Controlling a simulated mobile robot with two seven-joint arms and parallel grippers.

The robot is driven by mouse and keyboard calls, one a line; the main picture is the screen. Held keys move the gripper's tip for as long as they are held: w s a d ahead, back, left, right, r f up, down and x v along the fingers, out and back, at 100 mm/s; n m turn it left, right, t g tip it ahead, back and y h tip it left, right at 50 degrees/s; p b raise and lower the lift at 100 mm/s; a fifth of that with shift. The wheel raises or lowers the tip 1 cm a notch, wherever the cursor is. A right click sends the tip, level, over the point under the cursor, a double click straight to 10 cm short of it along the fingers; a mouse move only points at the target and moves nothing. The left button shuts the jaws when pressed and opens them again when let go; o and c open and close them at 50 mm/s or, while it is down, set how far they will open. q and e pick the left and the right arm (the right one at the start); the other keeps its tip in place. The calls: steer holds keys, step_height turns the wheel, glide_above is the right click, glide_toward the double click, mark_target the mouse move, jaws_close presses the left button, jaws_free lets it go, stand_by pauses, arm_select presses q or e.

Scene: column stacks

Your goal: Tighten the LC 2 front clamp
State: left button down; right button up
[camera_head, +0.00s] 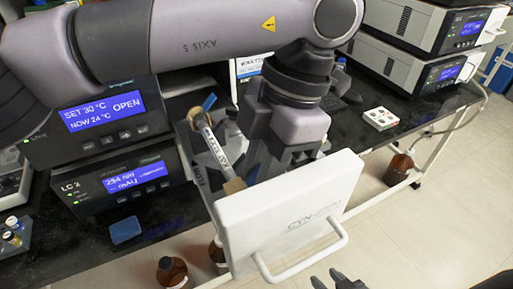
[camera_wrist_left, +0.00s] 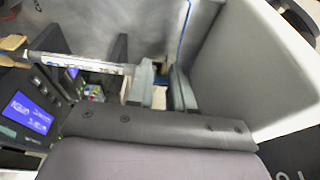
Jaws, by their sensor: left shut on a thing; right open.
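The LC 2 oven stack (camera_head: 115,185) stands at the left, its upper display (camera_head: 103,112) reading SET 30 °C, OPEN, NOW 26 °C. Its white door (camera_head: 285,220) stands open. A slim pale column (camera_head: 214,146) lies beside it, with a tan fitting (camera_head: 234,186) at its front end; the column also shows in the left wrist view (camera_wrist_left: 85,62). My left gripper (camera_wrist_left: 162,88) is shut at the column's front end, apparently on the front clamp, which the fingers mostly hide. My right gripper (camera_head: 328,280) is open and empty at the bottom edge, partly out of frame.
Brown bottles stand below the bench, one (camera_head: 172,272) at the front and one (camera_head: 398,168) at the right. More instruments (camera_head: 425,55) stand at the back right. The floor at right is clear.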

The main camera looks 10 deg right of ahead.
arm_select(q)
steer(key=shift+d+f+y+p, duration=0.25)
steer(key=shift+y+p, duration=0.25)
steer(key=shift+y, duration=0.2)
arm_select(e)
steer(key=shift+a+r, duration=0.1)
steer(key=shift+r, duration=0.65)
arm_select(q)
steer(key=shift+f, duration=0.1)
steer(key=c, duration=1)
jaws_free()
steer(key=shift+w, duration=0.1)
arm_select(e)
steer(key=shift+r, duration=0.1)
